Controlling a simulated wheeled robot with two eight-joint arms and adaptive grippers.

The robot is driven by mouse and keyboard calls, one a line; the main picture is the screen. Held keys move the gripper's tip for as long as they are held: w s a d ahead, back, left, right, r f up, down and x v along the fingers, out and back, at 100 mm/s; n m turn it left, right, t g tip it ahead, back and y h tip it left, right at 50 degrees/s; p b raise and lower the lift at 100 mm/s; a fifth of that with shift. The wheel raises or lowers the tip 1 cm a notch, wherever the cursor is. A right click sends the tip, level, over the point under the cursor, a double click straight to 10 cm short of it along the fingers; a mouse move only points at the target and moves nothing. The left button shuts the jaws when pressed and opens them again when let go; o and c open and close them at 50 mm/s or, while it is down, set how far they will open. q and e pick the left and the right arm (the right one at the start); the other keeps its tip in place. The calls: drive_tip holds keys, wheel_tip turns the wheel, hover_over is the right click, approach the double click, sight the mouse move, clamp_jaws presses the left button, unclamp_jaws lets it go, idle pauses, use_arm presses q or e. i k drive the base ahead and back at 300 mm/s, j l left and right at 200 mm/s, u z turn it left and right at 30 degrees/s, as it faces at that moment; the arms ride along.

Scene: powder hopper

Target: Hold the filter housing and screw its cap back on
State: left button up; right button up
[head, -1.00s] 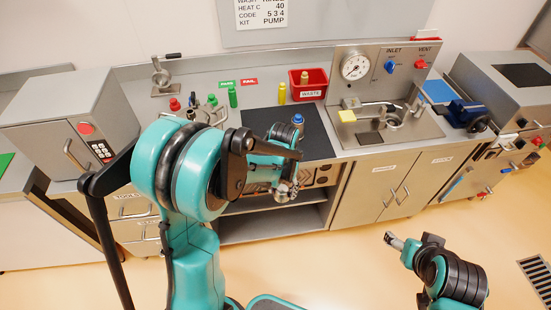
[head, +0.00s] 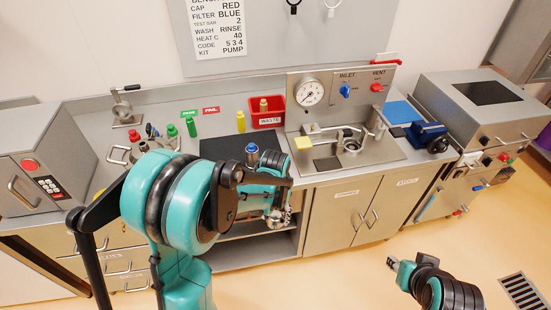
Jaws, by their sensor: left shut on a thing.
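My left gripper (head: 278,217) is in front of the counter, at the end of the teal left arm. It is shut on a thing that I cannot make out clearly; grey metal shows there. I cannot tell the filter housing or its cap for certain. A blue-topped grey cylinder (head: 252,152) stands upright on the black mat, just behind the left arm, which hides part of the mat. My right gripper (head: 394,262) is low at the right, over the floor and away from the counter; its jaws are too small to read.
The floor (head: 345,265) in front is clear.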

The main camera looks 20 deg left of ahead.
sight(251, 157)
drive_tip(key=i+l, duration=0.15)
drive_tip(key=l, duration=0.15)
drive_tip(key=i+l, duration=0.1)
drive_tip(key=l, duration=0.2)
drive_tip(key=i+l, duration=0.15)
drive_tip(key=l, duration=0.2)
drive_tip(key=u, duration=1.35)
